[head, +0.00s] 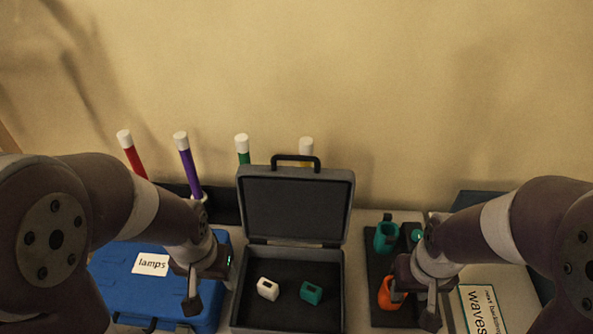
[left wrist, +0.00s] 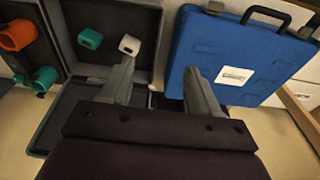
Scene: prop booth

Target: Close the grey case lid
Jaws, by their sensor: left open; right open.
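The grey case (head: 345,300) stands open in the middle of the table. Its lid (head: 295,210) is raised and tilted back at the far side, with the black handle on its top edge. A white block (head: 268,289) and a teal block (head: 311,293) lie in the base; both also show in the left wrist view. My left gripper (head: 195,299) is open and empty over the blue case, left of the grey case; its fingers (left wrist: 160,66) show apart in the left wrist view. My right gripper (head: 430,308) is open, right of the grey case; its fingertips are hard to make out.
A blue case (head: 120,265) labelled "lamps" lies left of the grey case. A dark tray (head: 375,318) with a teal cup (head: 384,240) and an orange cup (head: 388,295) is close on the right. A "waves" box (head: 488,305) lies further right. Several coloured sticks stand behind, near the wall.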

